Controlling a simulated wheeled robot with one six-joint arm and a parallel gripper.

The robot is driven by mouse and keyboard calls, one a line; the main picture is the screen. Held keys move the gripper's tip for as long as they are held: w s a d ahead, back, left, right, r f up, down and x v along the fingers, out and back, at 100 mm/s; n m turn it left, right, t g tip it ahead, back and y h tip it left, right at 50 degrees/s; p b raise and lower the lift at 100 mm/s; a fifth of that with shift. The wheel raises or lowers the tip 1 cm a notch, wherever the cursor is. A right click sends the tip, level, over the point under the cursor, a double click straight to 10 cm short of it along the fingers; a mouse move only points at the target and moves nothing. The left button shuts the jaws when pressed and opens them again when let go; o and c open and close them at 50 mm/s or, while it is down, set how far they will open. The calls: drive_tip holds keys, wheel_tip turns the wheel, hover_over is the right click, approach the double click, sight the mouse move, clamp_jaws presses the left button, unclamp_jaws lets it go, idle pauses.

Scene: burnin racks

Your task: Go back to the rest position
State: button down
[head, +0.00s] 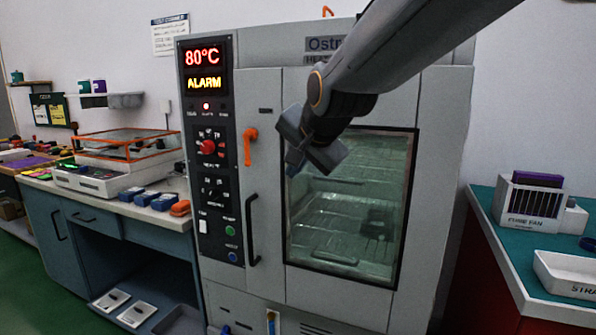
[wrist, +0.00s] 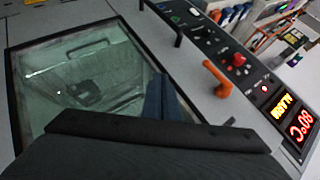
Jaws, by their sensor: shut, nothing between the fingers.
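My gripper (head: 294,165) is in front of the grey oven's (head: 262,90) door, near the upper left of its glass window. It is shut and holds nothing. In the wrist view my gripper (wrist: 160,98) shows as dark fingers in front of the window (wrist: 85,85). The arm comes in from the upper right in the head view. The oven door is closed, and its black handle (head: 251,230) is left of the window. An orange lever (head: 250,147) is above the handle. The display (head: 204,70) reads 80°C and ALARM.
A bench (head: 115,206) on the left carries a clear-lidded box (head: 127,145) and several blue and orange blocks. Green floor shows at lower left.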

drive_tip(key=shift+s+d, duration=0.35)
drive_tip(key=shift+s, duration=0.3)
drive_tip(key=s+d+f+n+g+h+p, duration=0.3)
drive_tip(key=s+d+f+n+g+p, duration=0.15)
drive_tip(key=s+d+f, duration=0.85)
drive_tip(key=s+d+f+n+g+p, duration=0.1)
drive_tip(key=s+d+f+g, duration=0.1)
drive_tip(key=s, duration=0.3)
drive_tip(key=s+d+f+n+g+p, duration=0.1)
drive_tip(key=s+d+f+g, duration=0.2)
drive_tip(key=s+f, duration=0.2)
drive_tip(key=shift+s+d+n+p, duration=0.15)
drive_tip(key=shift+s+n+p, duration=0.25)
drive_tip(key=shift+s, duration=0.2)
